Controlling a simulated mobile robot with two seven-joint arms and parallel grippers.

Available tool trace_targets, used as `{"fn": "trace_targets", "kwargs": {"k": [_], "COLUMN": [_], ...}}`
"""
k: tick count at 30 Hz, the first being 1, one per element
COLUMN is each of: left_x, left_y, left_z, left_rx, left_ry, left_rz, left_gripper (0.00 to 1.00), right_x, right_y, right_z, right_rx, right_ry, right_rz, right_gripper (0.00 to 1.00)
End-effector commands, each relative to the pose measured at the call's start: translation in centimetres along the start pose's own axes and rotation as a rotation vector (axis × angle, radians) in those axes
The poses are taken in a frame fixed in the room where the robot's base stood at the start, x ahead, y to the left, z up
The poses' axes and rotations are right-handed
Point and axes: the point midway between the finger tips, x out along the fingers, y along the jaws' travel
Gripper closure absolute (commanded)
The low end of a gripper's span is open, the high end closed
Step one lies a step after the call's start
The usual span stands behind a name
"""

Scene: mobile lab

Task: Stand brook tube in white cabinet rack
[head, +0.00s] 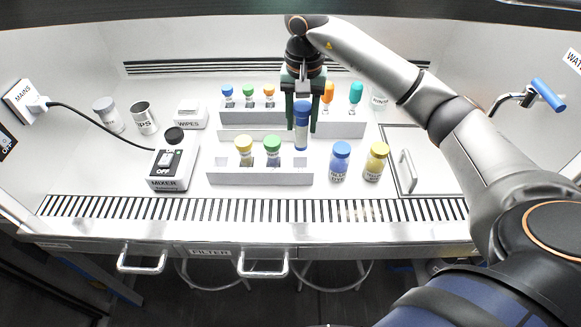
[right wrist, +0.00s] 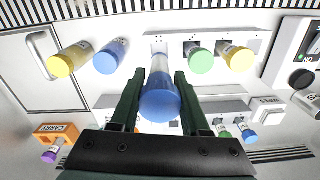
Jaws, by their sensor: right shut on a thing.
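My right gripper (head: 302,127) is shut on a blue-capped tube (head: 301,112), held upright with the cap up. Its label is not readable, so I cannot tell whether it is the brook tube. The tube's lower end shows just above and behind the right end of the front white rack (head: 260,178). In the right wrist view the blue cap (right wrist: 160,104) sits between the fingers, with the rack (right wrist: 214,37) beyond. The front rack holds a yellow-capped tube (head: 244,144) and a green-capped tube (head: 273,144). My left gripper is not in view.
Blue (head: 340,150) and yellow (head: 376,152) dye bottles stand right of the front rack. The mixer (head: 172,168) stands left. A slotted grille (head: 250,210) runs along the front. The orange carrier (right wrist: 60,130) shows in the wrist view.

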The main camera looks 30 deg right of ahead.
Motion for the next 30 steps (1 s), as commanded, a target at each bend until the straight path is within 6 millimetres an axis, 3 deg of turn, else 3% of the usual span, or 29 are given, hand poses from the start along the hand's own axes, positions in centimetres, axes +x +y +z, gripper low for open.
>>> {"fn": "trace_targets", "kwargs": {"k": [6,20,30], "left_x": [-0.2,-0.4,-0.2], "left_y": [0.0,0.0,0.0], "left_z": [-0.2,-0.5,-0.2], "left_rx": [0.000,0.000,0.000], "left_ry": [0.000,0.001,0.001], "left_rz": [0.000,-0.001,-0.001], "left_gripper": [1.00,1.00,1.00], "right_x": [4.1,9.2,9.8], "right_y": [0.1,0.1,0.1], "right_z": [0.1,0.1,0.0], "right_rx": [0.003,0.001,0.000], "right_ry": [-0.005,-0.004,0.001], "right_rz": [0.003,0.001,0.000], "right_gripper": [1.00,1.00,1.00]}}
